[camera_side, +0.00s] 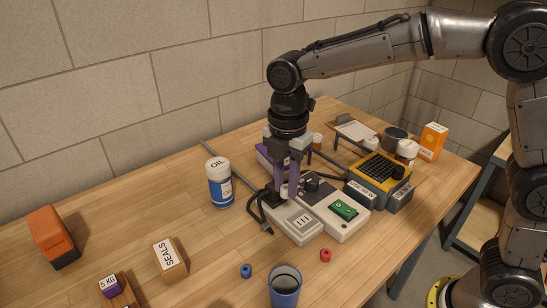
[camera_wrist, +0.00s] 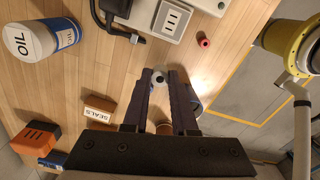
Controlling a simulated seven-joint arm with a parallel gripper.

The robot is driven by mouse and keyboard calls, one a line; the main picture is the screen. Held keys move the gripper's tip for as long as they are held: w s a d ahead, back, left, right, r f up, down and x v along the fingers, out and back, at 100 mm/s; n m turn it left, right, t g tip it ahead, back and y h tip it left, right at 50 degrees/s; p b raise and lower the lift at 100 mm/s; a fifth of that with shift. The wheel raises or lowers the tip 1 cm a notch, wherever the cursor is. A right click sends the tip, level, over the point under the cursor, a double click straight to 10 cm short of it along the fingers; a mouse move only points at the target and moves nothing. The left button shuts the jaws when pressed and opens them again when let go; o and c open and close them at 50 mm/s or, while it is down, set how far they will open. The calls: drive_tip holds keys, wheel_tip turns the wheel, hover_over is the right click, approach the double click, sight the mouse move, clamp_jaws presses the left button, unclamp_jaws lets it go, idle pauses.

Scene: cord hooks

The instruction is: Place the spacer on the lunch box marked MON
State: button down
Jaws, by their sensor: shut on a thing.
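My gripper (camera_side: 287,190) points down in the side view, over the back end of a pale grey device. It is shut on a small whitish round piece with a dark centre, which looks like the spacer (camera_wrist: 158,77). The spacer sits between the fingertips in the wrist view (camera_wrist: 162,80), and a bit of white shows there in the side view (camera_side: 284,191). I cannot read MON on anything. A purple box (camera_side: 263,155) with a pale label is partly hidden behind my gripper, and its lettering is not legible.
Grey devices (camera_side: 299,222) with a black cord stand close to the gripper. The OIL bottle (camera_side: 219,184) stands left. A SEALS box (camera_side: 170,262), a blue ring (camera_side: 246,271), a red ring (camera_side: 325,255) and a blue cup (camera_side: 285,288) are nearer the front.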

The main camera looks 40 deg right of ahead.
drive_tip(key=w+d+r+m, duration=0.1)
drive_tip(key=d+r, duration=0.1)
drive_tip(key=d, duration=0.6)
drive_tip(key=w+d+r+m, duration=0.2)
drive_tip(key=d, duration=0.5)
drive_tip(key=w+f, duration=0.3)
drive_tip(key=w, duration=0.1)
drive_tip(key=w+d+f, duration=0.1)
drive_tip(key=w+f, duration=0.2)
drive_tip(key=w, duration=0.2)
drive_tip(key=w+f, duration=0.3)
drive_tip(key=w, duration=0.1)
drive_tip(key=shift+w+d+f, duration=0.15)
drive_tip(key=shift+w+f, duration=0.05)
drive_tip(key=shift+f, duration=0.05)
drive_tip(key=shift+w+f, duration=0.15)
drive_tip(key=shift+f, duration=1.65)
drive_tip(key=shift+f, duration=0.1)
drive_tip(key=c, duration=0.7)
unclamp_jaws()
